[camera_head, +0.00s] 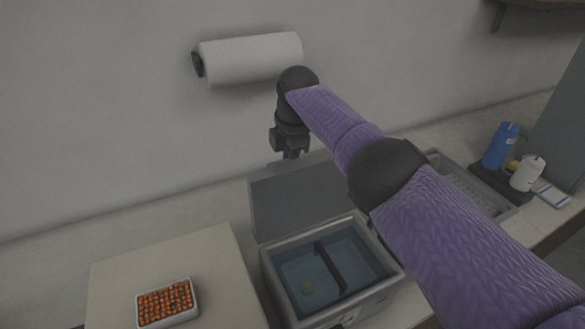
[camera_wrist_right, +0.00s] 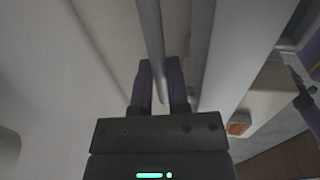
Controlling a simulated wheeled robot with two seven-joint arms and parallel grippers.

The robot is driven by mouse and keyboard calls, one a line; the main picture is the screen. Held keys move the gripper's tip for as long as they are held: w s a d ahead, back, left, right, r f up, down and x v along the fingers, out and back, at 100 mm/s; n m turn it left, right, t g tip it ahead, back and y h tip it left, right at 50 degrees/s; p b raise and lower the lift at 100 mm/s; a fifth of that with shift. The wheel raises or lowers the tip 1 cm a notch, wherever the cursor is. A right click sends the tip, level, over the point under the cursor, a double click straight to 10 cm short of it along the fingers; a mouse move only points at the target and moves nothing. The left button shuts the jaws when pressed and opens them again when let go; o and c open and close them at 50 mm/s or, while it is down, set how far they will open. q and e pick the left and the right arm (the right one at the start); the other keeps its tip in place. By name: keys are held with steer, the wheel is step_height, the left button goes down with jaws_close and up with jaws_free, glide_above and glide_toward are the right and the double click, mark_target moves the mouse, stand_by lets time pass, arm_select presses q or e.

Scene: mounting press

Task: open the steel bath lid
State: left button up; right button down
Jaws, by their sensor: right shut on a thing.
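The steel bath (camera_head: 334,268) stands on the counter with its inside in view, a dark divider (camera_head: 330,266) across it and a small pale round thing (camera_head: 308,286) in its left part. Its grey lid (camera_head: 300,199) stands raised upright along the bath's back side. My right gripper (camera_head: 291,156) is at the lid's top edge, pointing down. In the right wrist view the fingers (camera_wrist_right: 160,88) are closed around a thin grey bar (camera_wrist_right: 152,45), which looks like part of the lid, such as its handle. My left gripper is not in view.
A white tray of orange pieces (camera_head: 168,303) lies on a pale board (camera_head: 115,269) at left. A paper towel roll (camera_head: 250,58) is on the wall. A blue bottle (camera_head: 500,146) and a white container (camera_head: 527,173) stand at right. My right arm crosses above the bath's right side.

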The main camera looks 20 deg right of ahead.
steer(key=shift+w, duration=0.1)
stand_by(0.3)
steer(key=c, duration=0.6)
jaws_free()
steer(key=r, duration=0.3)
steer(key=s+r+p, duration=0.1)
steer(key=r, duration=0.2)
steer(key=s+r, duration=0.1)
steer(key=r, duration=0.2)
steer(key=shift+d+r+p, duration=0.1)
steer(key=shift+r+p, duration=0.2)
steer(key=shift+r, duration=0.1)
